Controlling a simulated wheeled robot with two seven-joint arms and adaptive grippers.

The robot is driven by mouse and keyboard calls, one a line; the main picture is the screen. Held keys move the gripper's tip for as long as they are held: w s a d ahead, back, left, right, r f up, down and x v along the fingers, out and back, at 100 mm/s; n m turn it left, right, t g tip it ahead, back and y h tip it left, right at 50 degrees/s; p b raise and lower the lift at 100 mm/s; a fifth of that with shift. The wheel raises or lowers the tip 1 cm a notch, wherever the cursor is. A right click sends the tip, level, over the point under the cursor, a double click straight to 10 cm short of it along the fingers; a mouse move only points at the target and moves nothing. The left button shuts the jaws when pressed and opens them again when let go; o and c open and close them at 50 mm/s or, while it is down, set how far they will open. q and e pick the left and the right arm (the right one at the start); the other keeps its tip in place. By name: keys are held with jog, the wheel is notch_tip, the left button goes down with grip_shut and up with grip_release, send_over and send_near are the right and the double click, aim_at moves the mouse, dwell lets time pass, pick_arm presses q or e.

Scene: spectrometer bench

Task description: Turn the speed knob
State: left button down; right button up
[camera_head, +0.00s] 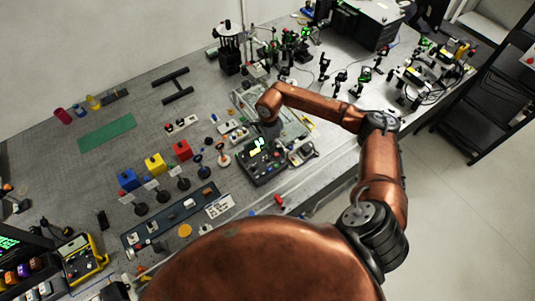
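My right arm, copper coloured, reaches in from the lower right and bends back over the bench. Its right gripper (271,128) points down beside the upper edge of a dark control box (262,165) with lit green displays. The fingers are small, dark and mostly hidden by the wrist, so I cannot tell whether they are open or touching the box. A smaller grey unit with a dark round top (301,152) stands just right of the box. The speed knob cannot be made out for certain on either unit. My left gripper is not in view.
Red (182,150), yellow (155,163) and blue (128,180) blocks stand left of the box, with several round dark-based stands in front. A long dark tray (170,222) lies nearer. Optical mounts crowd the far right. The bench around the green mat (106,132) is fairly clear.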

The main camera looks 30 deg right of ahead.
aim_at(268, 158)
notch_tip(268, 158, down, 6)
jog(key=shift+a+p, duration=0.15)
jog(key=shift+p, duration=0.75)
jog(key=shift+f, duration=0.65)
jog(key=shift+c, duration=0.7)
grip_shut()
